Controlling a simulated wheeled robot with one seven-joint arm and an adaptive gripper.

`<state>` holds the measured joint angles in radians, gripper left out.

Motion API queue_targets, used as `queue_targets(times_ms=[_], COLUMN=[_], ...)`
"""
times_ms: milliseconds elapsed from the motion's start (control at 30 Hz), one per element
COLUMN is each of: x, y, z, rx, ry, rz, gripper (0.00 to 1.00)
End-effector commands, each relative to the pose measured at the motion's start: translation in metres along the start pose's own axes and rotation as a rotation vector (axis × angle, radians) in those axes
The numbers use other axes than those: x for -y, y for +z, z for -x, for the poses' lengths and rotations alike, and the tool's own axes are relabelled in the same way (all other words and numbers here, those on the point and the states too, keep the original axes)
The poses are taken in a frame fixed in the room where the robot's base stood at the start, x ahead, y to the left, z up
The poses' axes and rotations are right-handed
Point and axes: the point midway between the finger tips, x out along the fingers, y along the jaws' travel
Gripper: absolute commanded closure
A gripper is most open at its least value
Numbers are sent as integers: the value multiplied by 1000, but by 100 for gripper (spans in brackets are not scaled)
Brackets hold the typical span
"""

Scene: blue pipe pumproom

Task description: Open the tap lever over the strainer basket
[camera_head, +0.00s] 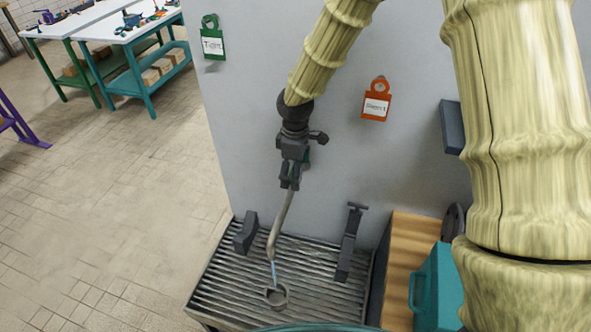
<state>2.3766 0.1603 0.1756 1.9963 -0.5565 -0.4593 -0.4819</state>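My gripper (289,184) is dark and points down at the end of my arm, in front of the grey wall panel. It is right at the top of a curved grey spout (283,225). The tap body and its lever are hidden behind the gripper, so I cannot tell whether the fingers touch the lever. A thin bluish stream (273,271) shows below the spout's mouth. It falls toward a small round strainer basket (277,304) on the ribbed metal drainboard (215,286). The fingers are too small and dark to show whether they are open or shut.
A green tag (213,45) and an orange tag (376,101) hang on the wall panel (245,80). Dark upright pieces (349,243) stand on the drainboard. A teal case (437,290) and a wooden board (403,265) are at right. Tiled floor lies open at left, before workbenches (120,32).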

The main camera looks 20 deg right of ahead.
Motion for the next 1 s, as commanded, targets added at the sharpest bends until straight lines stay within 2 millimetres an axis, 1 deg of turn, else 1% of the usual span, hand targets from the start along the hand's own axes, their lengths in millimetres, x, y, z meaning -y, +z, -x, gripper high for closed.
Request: queue_targets(times_ms=[300, 333, 400, 800, 867, 1000], x=[0, 0, 0, 0, -1, -1], y=[0, 0, 0, 0, 0, -1], z=[0, 0, 0, 2, 6, 20], rx=[0, 0, 0, -1, -1, -2], ry=[1, 1, 1, 1, 2, 3], rz=[4, 4, 4, 2, 1, 1], gripper=[35, 9, 0, 0, 0, 0])
